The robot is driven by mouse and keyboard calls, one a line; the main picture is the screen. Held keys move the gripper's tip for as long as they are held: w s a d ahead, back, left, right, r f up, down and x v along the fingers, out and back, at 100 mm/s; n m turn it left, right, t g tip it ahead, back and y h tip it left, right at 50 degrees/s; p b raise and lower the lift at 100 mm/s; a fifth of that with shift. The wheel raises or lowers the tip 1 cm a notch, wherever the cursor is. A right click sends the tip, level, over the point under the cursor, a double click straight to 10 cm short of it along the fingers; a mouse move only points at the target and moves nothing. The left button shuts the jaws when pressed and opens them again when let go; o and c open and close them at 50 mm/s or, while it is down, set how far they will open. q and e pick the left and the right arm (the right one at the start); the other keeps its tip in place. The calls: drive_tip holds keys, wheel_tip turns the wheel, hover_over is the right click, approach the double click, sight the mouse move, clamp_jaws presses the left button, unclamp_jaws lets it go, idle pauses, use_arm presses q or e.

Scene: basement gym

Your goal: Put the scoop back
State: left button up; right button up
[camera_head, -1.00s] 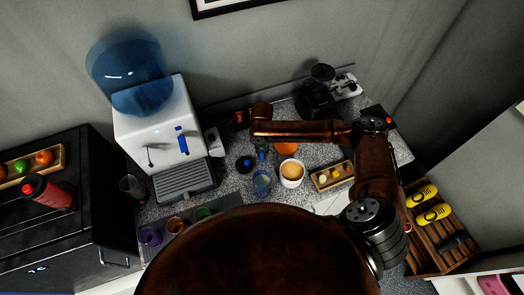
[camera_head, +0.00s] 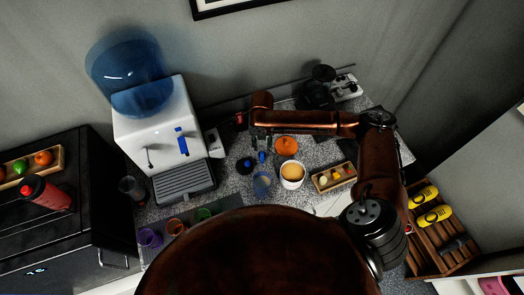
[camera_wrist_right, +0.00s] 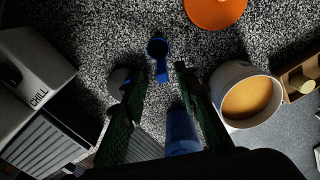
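The blue scoop (camera_wrist_right: 158,55) lies on the speckled counter in the right wrist view, its handle pointing toward my right gripper. It also shows as a small blue shape below the gripper in the head view (camera_head: 261,157). My right gripper (camera_wrist_right: 155,85) is open and empty, with its fingers apart and the scoop's handle in the gap beyond them. In the head view the gripper (camera_head: 262,142) hangs over the counter. A white tub (camera_head: 292,174) of tan powder stands right of the scoop; it also shows in the wrist view (camera_wrist_right: 223,93). My left gripper is out of view.
A blue cup (camera_head: 262,185) stands close below the gripper, near the right finger in the wrist view. A dark round item (camera_head: 245,165) is left of the scoop. An orange disc (camera_head: 286,146), egg tray (camera_head: 334,176) and water dispenser (camera_head: 157,135) surround this spot.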

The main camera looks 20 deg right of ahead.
wheel_tip(320, 180, up, 6)
drive_tip(key=shift+r, duration=0.2)
